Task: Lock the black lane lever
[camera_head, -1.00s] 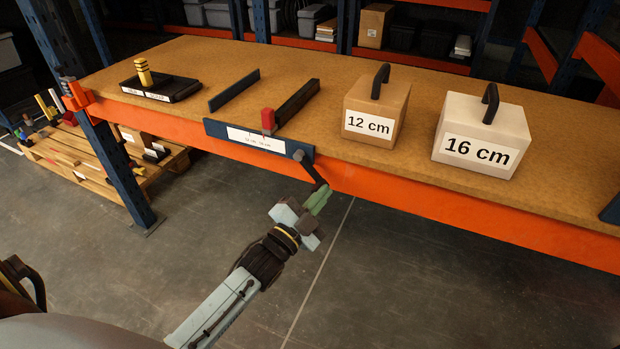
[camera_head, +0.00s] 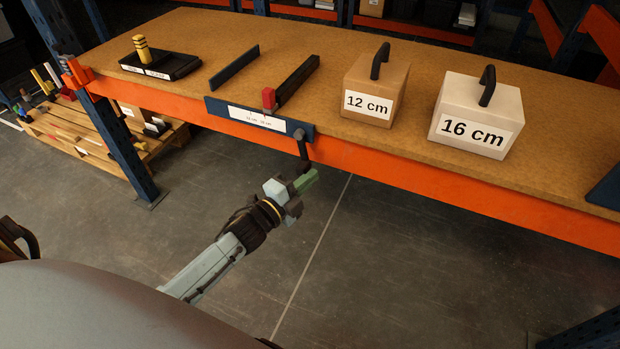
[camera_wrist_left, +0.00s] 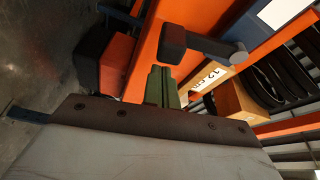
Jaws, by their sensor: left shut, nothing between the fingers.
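The black lane lever (camera_head: 302,149) is on the right end of a blue plate (camera_head: 222,107) on the shelf's front edge. It hangs almost straight down from its pivot. In the left wrist view its dark knob (camera_wrist_left: 173,42) and grey arm are just beyond my fingers. My left gripper (camera_head: 307,181) is shut and empty, with green fingertips (camera_wrist_left: 160,87) just below the lever's lower end; I cannot tell whether they touch. Two dark rails, left (camera_head: 234,68) and right (camera_head: 298,80), stand on the shelf. A red block (camera_head: 268,98) is at the right rail's front end. My right gripper is not seen.
A brown 12 cm box (camera_head: 375,87) and a white 16 cm box (camera_head: 477,115), both with black handles, stand right of the rails. A black tray (camera_head: 178,66) with a yellow-banded peg is at left. The orange beam (camera_head: 400,176) runs below the lever. Floor in front is clear.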

